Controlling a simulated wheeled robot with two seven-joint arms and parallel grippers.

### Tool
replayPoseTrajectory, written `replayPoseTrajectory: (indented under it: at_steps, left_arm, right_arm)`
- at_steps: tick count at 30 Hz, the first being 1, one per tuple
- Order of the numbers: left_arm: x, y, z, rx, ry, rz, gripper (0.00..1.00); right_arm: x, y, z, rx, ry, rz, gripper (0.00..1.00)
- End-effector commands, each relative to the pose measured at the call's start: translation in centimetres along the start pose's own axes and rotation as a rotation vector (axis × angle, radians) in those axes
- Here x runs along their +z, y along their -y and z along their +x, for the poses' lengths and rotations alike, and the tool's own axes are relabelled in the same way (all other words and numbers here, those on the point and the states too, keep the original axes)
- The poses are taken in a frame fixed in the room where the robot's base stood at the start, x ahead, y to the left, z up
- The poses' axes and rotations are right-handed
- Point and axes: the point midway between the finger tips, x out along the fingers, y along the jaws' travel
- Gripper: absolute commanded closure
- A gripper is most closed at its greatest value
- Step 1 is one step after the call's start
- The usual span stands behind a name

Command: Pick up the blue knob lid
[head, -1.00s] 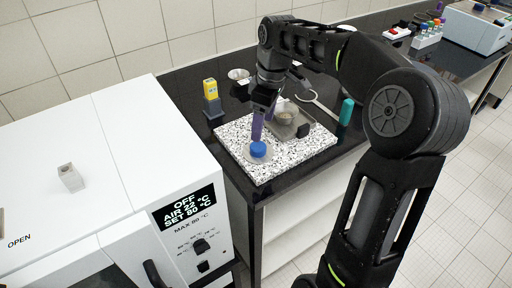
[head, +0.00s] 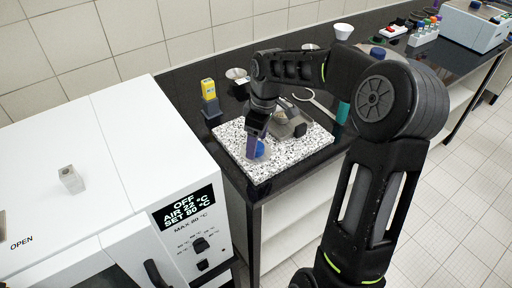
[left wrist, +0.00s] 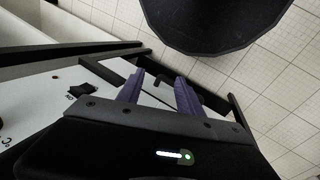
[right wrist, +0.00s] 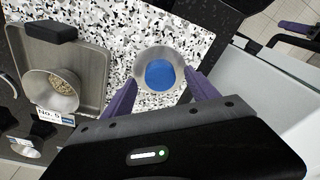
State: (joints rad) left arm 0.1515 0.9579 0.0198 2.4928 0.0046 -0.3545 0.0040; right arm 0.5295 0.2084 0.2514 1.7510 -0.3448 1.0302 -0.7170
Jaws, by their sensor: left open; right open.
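The blue knob lid (right wrist: 160,75) is a blue knob on a round grey metal disc. It lies on the speckled slab (head: 262,172) near its front left part; in the head view the blue knob (head: 260,147) is partly hidden by my right gripper (head: 255,150). In the right wrist view my right gripper (right wrist: 160,98) is open, its purple fingers on either side of the lid's near edge with the knob between and just beyond the tips. I cannot tell whether they touch it. My left gripper (left wrist: 160,82) is open and empty, away from the slab, seen only in its wrist view.
A metal tray (right wrist: 92,70) with a bowl of grains (right wrist: 50,88) and a black block stands beside the lid on the slab. A yellow-topped device (head: 209,98) stands behind, a teal cylinder (head: 343,112) to the right. The white oven (head: 120,150) is at left.

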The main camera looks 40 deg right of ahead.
Motion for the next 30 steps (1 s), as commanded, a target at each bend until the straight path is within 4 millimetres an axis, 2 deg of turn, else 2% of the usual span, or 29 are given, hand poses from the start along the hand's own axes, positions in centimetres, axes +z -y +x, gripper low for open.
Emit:
replayPoseTrajectory:
  at_steps: [4, 20, 30]
  left_arm:
    - [0.02, -0.01, -0.09, -0.001, 0.001, -0.001, 0.57]
    - [0.03, -0.01, -0.06, 0.0, 0.001, 0.0, 0.57]
    - [0.03, -0.02, -0.06, 0.0, 0.001, 0.0, 0.57]
  right_arm:
    - [0.02, 0.0, 0.72, 0.0, -0.001, 0.001, 0.32]
    - [0.01, -0.01, 0.67, 0.001, -0.001, 0.001, 0.32]
    - [0.01, -0.01, 0.66, 0.001, -0.001, 0.001, 0.59]
